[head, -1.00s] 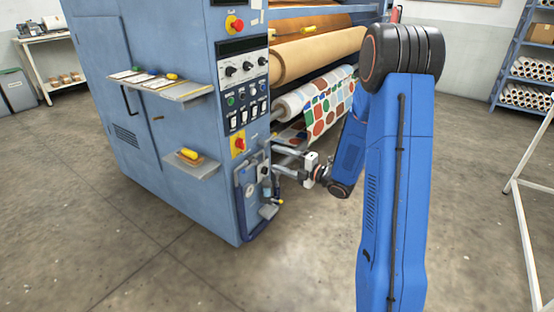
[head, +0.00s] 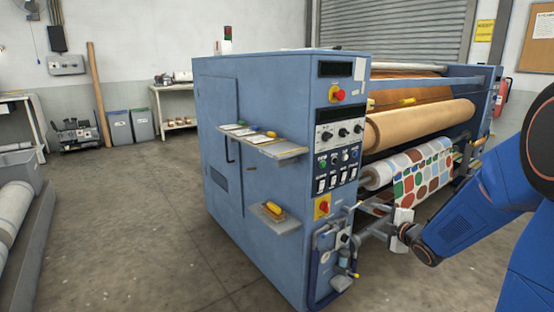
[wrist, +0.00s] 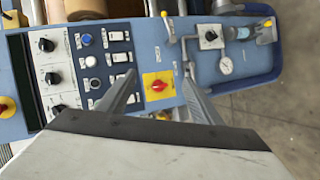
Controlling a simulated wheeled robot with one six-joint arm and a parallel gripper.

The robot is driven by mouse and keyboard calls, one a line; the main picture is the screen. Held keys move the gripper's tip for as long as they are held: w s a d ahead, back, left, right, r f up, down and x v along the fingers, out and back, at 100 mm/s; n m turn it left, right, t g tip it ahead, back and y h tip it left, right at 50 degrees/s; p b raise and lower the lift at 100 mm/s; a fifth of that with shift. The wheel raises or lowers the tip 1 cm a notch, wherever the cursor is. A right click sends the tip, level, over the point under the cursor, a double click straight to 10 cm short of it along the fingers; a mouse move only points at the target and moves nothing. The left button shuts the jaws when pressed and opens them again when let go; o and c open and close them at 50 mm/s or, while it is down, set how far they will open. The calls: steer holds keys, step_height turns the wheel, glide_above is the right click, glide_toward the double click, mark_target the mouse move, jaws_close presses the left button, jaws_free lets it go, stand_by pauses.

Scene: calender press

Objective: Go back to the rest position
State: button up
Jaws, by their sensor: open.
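The blue calender press (head: 270,180) fills the middle of the head view, its control panel facing right. My gripper (head: 366,221) is in front of the panel's lower part, at the end of my blue arm at the right. In the wrist view, my gripper (wrist: 159,74) has its two fingers spread apart with nothing between them. Beyond them is the red rotary switch on its yellow plate (wrist: 158,85). The fingers look apart from the panel, but the exact distance is unclear.
A pressure gauge (wrist: 225,65) and valve handles sit beside the switch. Two small shelves (head: 262,144) jut from the press's side. The patterned roll (head: 410,172) is close to my arm. The floor (head: 130,220) left of the press is clear.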

steer(key=s+d+r+m+g+h, duration=0.1)
steer(key=s+r+m+g+h, duration=0.15)
steer(key=s+m, duration=0.4)
steer(key=s+d+r+m+g+h, duration=0.1)
steer(key=s+r+m+h, duration=0.25)
steer(key=s, duration=0.55)
steer(key=s+a+f+m+g+y, duration=0.1)
steer(key=s+a+m, duration=0.3)
steer(key=s, duration=0.9)
steer(key=s+a+f+m+g+y, duration=0.1)
steer(key=s+a+m+g, duration=0.2)
steer(key=s, duration=0.9)
steer(key=shift+s+a+m+g+y, duration=0.4)
steer(key=shift+m+g, duration=0.3)
steer(key=shift+g, duration=0.15)
